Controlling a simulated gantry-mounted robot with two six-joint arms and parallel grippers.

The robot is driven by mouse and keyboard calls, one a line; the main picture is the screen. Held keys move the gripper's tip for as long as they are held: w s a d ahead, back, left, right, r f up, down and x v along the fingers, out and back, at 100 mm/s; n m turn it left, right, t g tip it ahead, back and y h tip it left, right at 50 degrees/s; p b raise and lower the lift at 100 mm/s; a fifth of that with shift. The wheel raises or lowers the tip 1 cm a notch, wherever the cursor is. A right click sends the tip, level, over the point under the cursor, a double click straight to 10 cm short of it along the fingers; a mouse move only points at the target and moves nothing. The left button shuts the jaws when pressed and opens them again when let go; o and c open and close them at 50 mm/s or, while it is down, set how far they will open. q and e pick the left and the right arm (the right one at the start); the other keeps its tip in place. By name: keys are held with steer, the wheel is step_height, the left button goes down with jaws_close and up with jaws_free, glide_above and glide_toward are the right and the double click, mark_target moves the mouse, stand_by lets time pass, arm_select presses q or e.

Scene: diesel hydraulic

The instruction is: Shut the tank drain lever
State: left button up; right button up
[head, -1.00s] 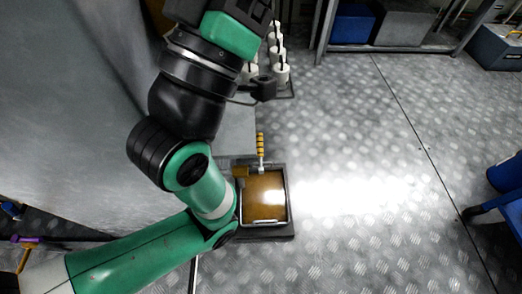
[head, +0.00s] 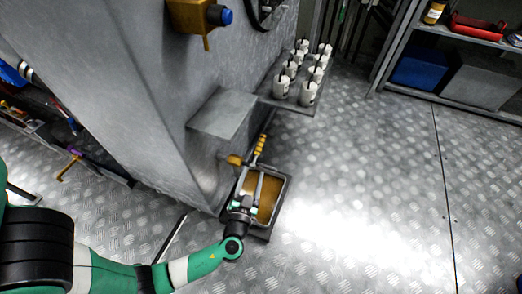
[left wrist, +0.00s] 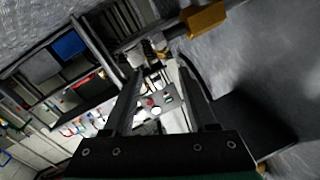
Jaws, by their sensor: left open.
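The drain lever (head: 259,146), with a yellow and dark banded grip, sticks out from a brass valve (head: 235,160) at the foot of the grey tank (head: 130,90). The grip angles up and to the right in the head view. My left gripper (head: 255,178) is open over the drip tray, its fingers pointing toward the lever from below. Nothing shows clamped between them. In the left wrist view the two dark fingers (left wrist: 158,75) stand apart, with a yellow part (left wrist: 205,19) beyond them. I cannot tell if they touch the lever. My right gripper is out of view.
The drip tray (head: 288,190) of brown liquid stands on the floor. A grey box-like step (head: 222,114) and a shelf (head: 272,90) of white canisters (head: 308,93) lie above the lever. A yellow fitting (head: 190,16) is on the tank. Open floor (head: 370,200) lies right.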

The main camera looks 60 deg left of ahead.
mark_target(258, 151)
arm_select(q)
steer(key=b+x, duration=0.1)
steer(key=x, duration=0.9)
steer(key=shift+b, duration=0.35)
steer(key=shift+w+a, duration=0.25)
steer(key=shift+a, duration=0.25)
steer(key=shift+c, duration=0.3)
jaws_close()
